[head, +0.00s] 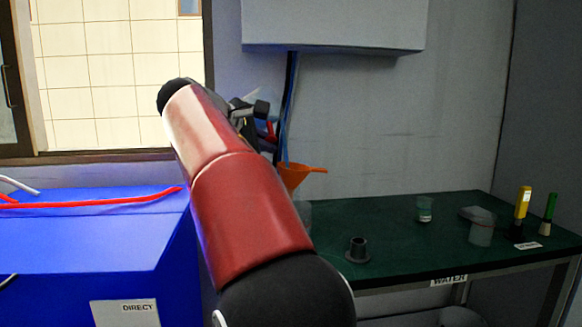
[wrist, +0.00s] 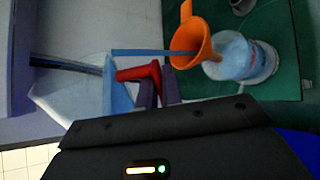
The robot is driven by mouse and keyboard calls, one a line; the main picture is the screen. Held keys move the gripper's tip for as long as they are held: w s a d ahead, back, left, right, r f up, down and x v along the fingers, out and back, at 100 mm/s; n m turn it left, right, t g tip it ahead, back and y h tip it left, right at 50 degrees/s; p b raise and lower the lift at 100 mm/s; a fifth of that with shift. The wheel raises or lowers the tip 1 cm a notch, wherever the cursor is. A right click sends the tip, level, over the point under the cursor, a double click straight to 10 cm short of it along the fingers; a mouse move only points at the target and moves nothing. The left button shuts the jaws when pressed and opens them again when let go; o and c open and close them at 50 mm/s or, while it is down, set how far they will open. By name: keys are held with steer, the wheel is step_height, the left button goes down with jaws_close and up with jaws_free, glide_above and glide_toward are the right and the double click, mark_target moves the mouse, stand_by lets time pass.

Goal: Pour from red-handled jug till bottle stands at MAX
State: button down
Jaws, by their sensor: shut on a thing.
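In the wrist view, my gripper (wrist: 158,92) is shut on the red handle (wrist: 140,74) of the translucent jug (wrist: 75,98). The jug is tipped, and a thin blue stream (wrist: 145,52) runs from it into the orange funnel (wrist: 192,42). The funnel sits in the mouth of a translucent bottle (wrist: 240,58), with pale blue liquid in it. Its level against any mark cannot be read. In the head view, the funnel (head: 298,176) and part of the red handle (head: 270,129) show beside my arm, which hides most of the bottle and jug.
The bottle stands on a green table (head: 400,232). A black flanged piece (head: 357,251), a small cup (head: 424,209), a clear jar (head: 481,231), and yellow (head: 522,202) and green (head: 549,208) handled items stand to the right. A blue machine (head: 80,240) with red cable is left.

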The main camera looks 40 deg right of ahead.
steer(key=shift+w+r, duration=0.1)
steer(key=shift+r, duration=0.05)
stand_by(0.8)
steer(key=shift+w+a+f+m+t+y+b, duration=0.2)
steer(key=shift+f+m+t+y+b, duration=0.25)
steer(key=shift+b, duration=0.75)
stand_by(1.6)
